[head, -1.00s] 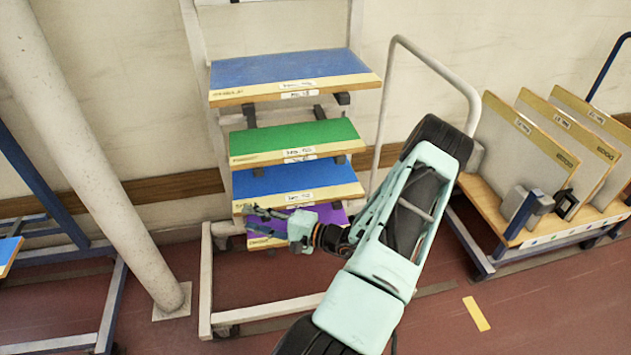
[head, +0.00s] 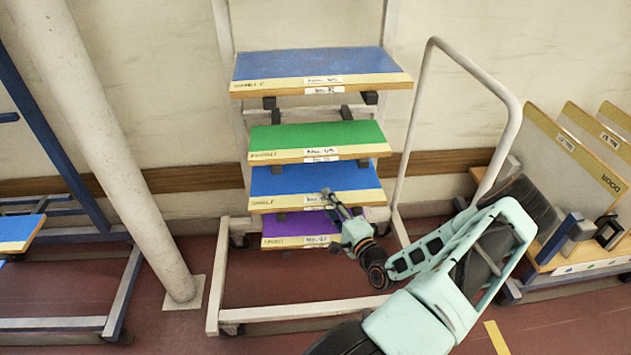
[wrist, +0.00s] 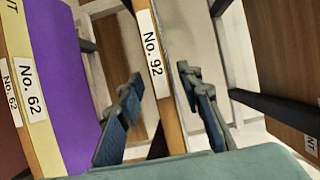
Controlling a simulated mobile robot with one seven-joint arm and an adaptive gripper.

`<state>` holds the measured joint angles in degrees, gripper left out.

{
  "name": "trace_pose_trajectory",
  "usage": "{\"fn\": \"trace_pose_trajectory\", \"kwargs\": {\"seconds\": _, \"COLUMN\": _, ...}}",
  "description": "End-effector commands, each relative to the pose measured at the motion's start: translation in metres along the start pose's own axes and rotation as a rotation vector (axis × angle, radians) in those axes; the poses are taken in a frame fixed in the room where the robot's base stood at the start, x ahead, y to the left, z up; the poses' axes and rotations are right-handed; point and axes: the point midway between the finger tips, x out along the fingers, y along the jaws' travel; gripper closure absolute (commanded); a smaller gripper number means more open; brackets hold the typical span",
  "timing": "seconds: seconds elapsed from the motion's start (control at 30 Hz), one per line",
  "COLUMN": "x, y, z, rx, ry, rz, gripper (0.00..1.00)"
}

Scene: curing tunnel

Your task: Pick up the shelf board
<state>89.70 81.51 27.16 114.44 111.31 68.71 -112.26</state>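A rack holds several shelf boards, one above another, with tan front edges and white labels. The third board down is blue (head: 285,181). My gripper (head: 334,203) is at its front edge, right of the middle. In the wrist view, the tan edge of a board labelled No. 92 (wrist: 171,112) lies between my two fingers (wrist: 162,95). The fingers are open, one on each side of that edge, with gaps visible. The purple board (head: 285,230) is just below; in the wrist view it is labelled No. 62 (wrist: 63,75).
A green board (head: 315,136) and a top blue board (head: 315,64) sit above. A slanted pale post (head: 105,150) stands left of the rack. A white tubular frame (head: 420,120) stands on the right. A cart with upright boards (head: 570,160) is at far right.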

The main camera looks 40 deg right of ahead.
Motion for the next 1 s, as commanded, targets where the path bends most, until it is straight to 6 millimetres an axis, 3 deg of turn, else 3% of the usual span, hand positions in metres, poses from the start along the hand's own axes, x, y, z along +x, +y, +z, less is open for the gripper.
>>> {"fn": "trace_pose_trajectory", "kwargs": {"seconds": 0.43, "x": 0.051, "y": -0.002, "z": 0.003, "rx": -0.001, "ry": -0.001, "rz": -0.001, "gripper": 0.67}}
{"fn": "trace_pose_trajectory", "kwargs": {"seconds": 0.73, "x": 0.057, "y": -0.003, "z": 0.003, "rx": 0.0, "ry": -0.002, "rz": 0.001, "gripper": 0.67}}
{"fn": "trace_pose_trajectory", "kwargs": {"seconds": 1.0, "x": 0.057, "y": -0.003, "z": 0.003, "rx": 0.0, "ry": -0.002, "rz": 0.001, "gripper": 0.95}}
